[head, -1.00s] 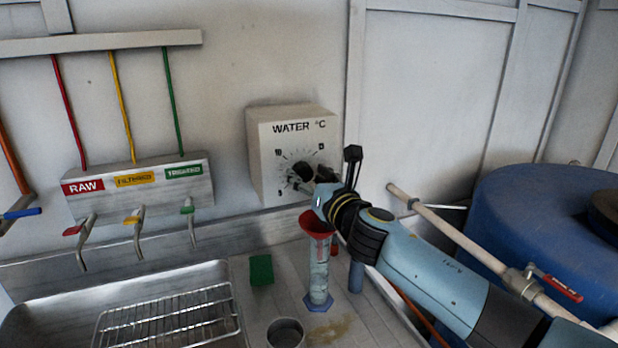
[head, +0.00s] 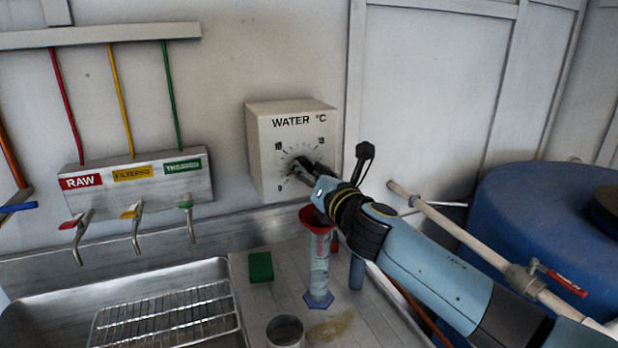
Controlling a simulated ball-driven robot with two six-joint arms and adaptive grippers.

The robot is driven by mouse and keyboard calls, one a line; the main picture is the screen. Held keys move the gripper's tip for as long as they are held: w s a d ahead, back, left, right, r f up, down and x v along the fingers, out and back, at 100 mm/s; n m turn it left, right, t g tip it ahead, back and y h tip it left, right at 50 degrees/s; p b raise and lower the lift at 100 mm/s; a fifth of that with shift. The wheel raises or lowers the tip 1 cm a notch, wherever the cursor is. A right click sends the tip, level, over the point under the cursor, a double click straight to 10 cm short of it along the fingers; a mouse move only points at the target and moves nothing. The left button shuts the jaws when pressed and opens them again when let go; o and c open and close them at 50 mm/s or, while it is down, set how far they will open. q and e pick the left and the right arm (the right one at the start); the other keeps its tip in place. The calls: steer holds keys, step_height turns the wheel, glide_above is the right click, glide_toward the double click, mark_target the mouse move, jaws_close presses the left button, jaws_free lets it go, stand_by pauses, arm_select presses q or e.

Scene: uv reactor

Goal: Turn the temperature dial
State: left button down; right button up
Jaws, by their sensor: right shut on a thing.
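The temperature dial is a dark round knob (head: 303,163) on the front of a white box (head: 264,150) marked "WATER °C", fixed to the wall. A scale of marks and numbers runs around the knob. My right gripper (head: 308,171) reaches in from the right and is shut on the dial. Its fingers and wrist cover the lower right of the knob and of the scale, so the pointer's exact setting cannot be read. My left gripper is not in view.
Below the wrist stands a measuring cylinder (head: 318,275) with a red funnel (head: 316,219) close to my arm. A green block (head: 260,267), a metal cup (head: 285,331), a sink (head: 40,311), labelled taps (head: 136,228) and a blue barrel (head: 540,230) surround it.

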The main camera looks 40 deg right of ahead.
steer(key=shift+a+f+m+h+b, duration=0.1)
steer(key=shift+m+h+b, duration=0.25)
steer(key=shift+m+b, duration=3.1)
steer(key=shift+f+m+h+b, duration=0.1)
steer(key=shift+m+h+b, duration=0.75)
steer(key=shift+m, duration=4.7)
steer(key=shift+a+f+m+y+b, duration=0.1)
steer(key=shift+m+b, duration=2.7)
steer(key=shift+m, duration=1.7)
steer(key=o, duration=1.1)
steer(key=shift+r, duration=0.15)
steer(key=shift+o, duration=0.2)
steer(key=v, duration=1.2)
steer(key=shift+r, duration=0.15)
